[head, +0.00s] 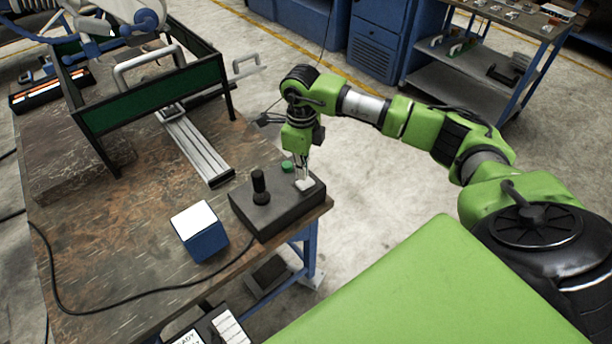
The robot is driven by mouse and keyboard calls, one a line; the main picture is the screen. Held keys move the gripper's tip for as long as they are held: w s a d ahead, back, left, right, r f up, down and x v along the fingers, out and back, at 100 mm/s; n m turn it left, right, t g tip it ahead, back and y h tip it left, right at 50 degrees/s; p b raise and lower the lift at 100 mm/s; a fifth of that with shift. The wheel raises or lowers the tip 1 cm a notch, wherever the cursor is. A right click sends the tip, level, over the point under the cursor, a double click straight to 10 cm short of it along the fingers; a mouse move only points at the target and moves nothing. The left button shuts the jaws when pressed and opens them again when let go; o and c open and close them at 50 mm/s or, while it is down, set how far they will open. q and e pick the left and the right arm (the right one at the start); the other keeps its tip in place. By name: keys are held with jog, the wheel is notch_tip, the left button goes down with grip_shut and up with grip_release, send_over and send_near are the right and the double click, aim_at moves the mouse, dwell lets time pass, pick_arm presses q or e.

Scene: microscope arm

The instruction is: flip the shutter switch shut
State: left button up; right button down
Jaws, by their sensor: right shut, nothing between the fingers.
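A dark control box (283,212) sits at the right edge of the wooden bench. It carries a black joystick (259,187), a green button (287,166) and a small pale switch part (305,185) at its right end. My right gripper (303,178) points down over that end, with its fingers shut and empty. The fingertips are at or just above the pale part; I cannot tell whether they touch it. The fingers partly hide it, so which way the switch is set does not show. My left gripper is not in view.
A blue box with a white top (197,225) stands left of the control box. A black cable (150,304) runs across the bench (120,250). A green-panelled frame (150,98) and a metal rail (198,148) stand behind. Open floor lies right of the bench.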

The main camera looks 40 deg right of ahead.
aim_at(302, 184)
jog(key=shift+s+f+b, duration=0.1)
jog(key=shift+f+b, duration=1.25)
jog(key=shift+f, duration=0.25)
dwell(0.6)
jog(key=shift+r, duration=0.1)
jog(key=shift+r+p, duration=0.7)
jog(key=shift+r, duration=0.1)
jog(key=shift+r+p, duration=1.45)
jog(key=shift+r, duration=1.2)
